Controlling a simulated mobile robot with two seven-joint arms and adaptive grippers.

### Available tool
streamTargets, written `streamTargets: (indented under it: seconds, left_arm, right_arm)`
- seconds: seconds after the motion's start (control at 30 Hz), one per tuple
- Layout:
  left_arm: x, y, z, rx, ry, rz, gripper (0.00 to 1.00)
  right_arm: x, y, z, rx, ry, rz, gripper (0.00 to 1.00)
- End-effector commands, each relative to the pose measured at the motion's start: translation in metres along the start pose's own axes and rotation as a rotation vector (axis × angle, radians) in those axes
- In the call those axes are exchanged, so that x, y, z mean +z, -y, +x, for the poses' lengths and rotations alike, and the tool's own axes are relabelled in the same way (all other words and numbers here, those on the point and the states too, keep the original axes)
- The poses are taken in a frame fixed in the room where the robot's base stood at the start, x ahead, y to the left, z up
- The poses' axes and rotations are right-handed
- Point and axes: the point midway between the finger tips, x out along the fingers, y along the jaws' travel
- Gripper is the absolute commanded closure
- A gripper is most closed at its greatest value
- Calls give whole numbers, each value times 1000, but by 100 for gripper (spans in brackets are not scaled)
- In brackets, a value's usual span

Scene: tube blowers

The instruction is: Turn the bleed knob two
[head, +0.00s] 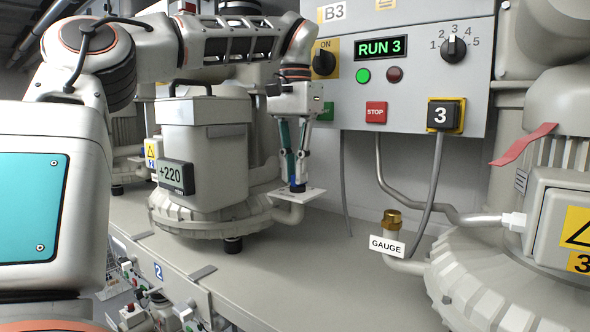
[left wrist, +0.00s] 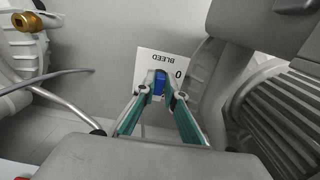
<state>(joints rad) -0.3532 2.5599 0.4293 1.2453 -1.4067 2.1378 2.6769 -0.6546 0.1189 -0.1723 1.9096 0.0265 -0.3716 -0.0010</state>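The bleed knob is a small blue knob (left wrist: 159,84) on a white plate (left wrist: 146,64) marked BLEED and 0, upside down in the left wrist view. In the head view the white plate (head: 313,193) stands at the right side of the grey blower with the +220 display (head: 176,177). My left gripper (head: 297,185) points down over the plate. In the left wrist view its fingertips (left wrist: 160,88) close in on both sides of the blue knob and appear to touch it. The fingers hide part of the knob. My right gripper is not in view.
A control panel (head: 408,95) with RUN 3, buttons and a dial is behind. A brass fitting (head: 392,221) with a GAUGE tag (head: 387,245) stands to the right, near another blower (head: 490,270) with hoses. The bench top (head: 330,270) in front is clear.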

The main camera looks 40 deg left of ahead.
Motion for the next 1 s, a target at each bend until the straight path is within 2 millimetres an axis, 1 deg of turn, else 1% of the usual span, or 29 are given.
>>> streamTargets:
  seconds: [0.17, 0.4, 0.67, 0.7, 0.73, 0.77, 1.0]
  left_arm:
    - [0, 0, 0, 0, 0, 20, 100]
    - [0, 1, 0, -2, 0, 133, 100]
    - [0, 1, 0, -2, 0, 139, 100]
    - [0, 1, 0, -2, 0, 138, 81]
    - [0, 1, 0, -2, 0, 138, 74]
    - [0, 1, 0, -2, 0, 138, 72]
    - [0, 1, 0, -2, 0, 138, 72]
  right_arm:
    - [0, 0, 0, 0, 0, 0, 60]
    - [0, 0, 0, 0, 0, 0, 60]
    - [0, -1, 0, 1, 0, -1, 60]
    - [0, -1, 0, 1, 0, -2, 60]
    - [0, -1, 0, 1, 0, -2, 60]
    - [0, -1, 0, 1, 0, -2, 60]
    - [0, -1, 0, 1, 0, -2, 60]
